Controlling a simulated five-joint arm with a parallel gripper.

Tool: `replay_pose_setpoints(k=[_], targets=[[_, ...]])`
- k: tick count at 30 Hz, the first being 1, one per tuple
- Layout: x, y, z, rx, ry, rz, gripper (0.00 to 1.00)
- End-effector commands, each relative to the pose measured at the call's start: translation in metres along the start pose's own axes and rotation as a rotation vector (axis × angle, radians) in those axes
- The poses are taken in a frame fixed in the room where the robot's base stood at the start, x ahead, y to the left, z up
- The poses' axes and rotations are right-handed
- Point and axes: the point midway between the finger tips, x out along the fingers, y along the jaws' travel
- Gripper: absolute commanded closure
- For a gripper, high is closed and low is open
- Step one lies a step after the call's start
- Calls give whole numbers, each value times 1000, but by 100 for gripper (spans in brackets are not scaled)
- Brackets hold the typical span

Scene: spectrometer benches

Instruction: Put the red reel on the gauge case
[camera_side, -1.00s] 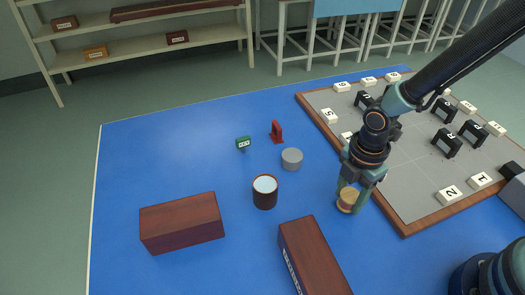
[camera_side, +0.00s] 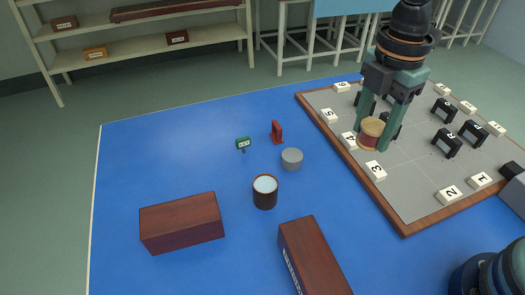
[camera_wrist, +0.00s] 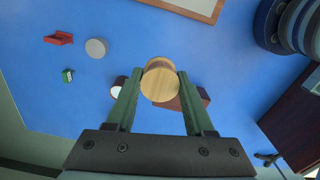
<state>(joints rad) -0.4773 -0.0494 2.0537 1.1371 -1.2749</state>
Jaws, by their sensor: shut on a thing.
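The red reel (camera_side: 371,132) has pale wooden flanges and a red middle. My gripper (camera_side: 376,128) is shut on it, with a finger on each side. In the side view they appear in front of the grey board; height is hard to judge. In the wrist view the reel (camera_wrist: 160,82) sits between the fingertips (camera_wrist: 156,80), over the blue table. Two reddish-brown wooden boxes lie on the table: one at the left (camera_side: 181,222) and one at the front (camera_side: 312,260) with a pale label. I cannot tell which is the gauge case.
A dark cup with a pale top (camera_side: 265,191), a grey cylinder (camera_side: 292,159), a red bracket (camera_side: 277,132) and a small green sign (camera_side: 243,143) stand mid-table. The grey board (camera_side: 410,180) carries black holders and numbered white blocks. The left back of the table is clear.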

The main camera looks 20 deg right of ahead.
Motion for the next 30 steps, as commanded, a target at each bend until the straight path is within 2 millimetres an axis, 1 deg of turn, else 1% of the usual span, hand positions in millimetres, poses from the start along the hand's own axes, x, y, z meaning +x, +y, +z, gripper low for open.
replay_pose_setpoints(k=[5,8,12,14,18,24,27,30], targets=[[-7,24,-26,-3,-1,-3,100],[-9,43,-50,-1,-1,-2,100],[-8,67,-87,3,-1,-3,100],[-6,76,-104,4,-1,-3,100],[2,92,-143,8,-2,-4,100],[18,105,-200,13,-3,-4,100],[26,107,-223,16,-2,-2,100],[34,107,-241,19,-2,-2,100]])
